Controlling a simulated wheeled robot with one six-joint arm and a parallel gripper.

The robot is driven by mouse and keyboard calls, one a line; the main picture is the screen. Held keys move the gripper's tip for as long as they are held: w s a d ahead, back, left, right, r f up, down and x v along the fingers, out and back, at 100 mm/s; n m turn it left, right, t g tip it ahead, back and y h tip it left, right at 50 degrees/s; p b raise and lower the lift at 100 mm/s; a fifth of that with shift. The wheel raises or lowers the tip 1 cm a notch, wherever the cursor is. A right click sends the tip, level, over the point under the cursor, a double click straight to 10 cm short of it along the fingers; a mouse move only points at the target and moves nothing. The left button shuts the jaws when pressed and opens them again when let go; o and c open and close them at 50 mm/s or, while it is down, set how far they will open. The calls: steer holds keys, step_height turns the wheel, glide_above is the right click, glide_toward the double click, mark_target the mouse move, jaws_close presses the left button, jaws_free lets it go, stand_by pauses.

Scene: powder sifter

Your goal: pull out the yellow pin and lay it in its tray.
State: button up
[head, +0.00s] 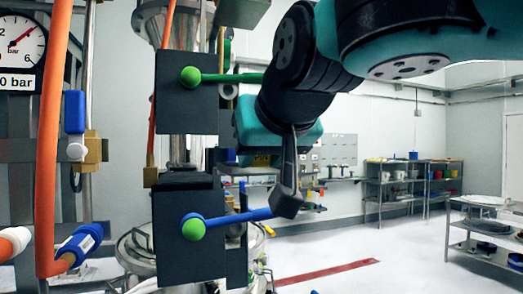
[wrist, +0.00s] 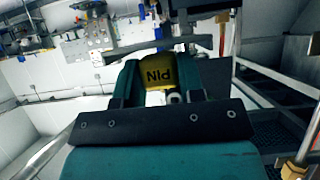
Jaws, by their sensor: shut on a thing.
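The yellow pin (wrist: 158,73) shows in the wrist view as a yellow tag with the word PIN upside down, between the two fingers of my gripper (wrist: 160,66). The gripper is shut on it. In the head view my teal gripper (head: 277,137) is right of the dark blocks, with a small patch of yellow (head: 262,160) below it. The pin's shank is hidden, so I cannot tell whether it still sits in its hole. I cannot make out the pin's tray.
An upper dark block (head: 186,105) carries a green lever (head: 230,77); a lower block (head: 185,250) carries a blue lever (head: 230,218). An orange hose (head: 50,150) and gauge (head: 18,42) are at left. Shelves (head: 410,190) stand far back; open floor (head: 400,260) lies right.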

stand_by(0.5)
steer(key=o, duration=1.1)
steer(key=shift+c, duration=0.2)
steer(key=p+v, duration=0.4)
steer(key=v, duration=1.3)
steer(key=shift+r, duration=0.2)
steer(key=shift+s, duration=0.1)
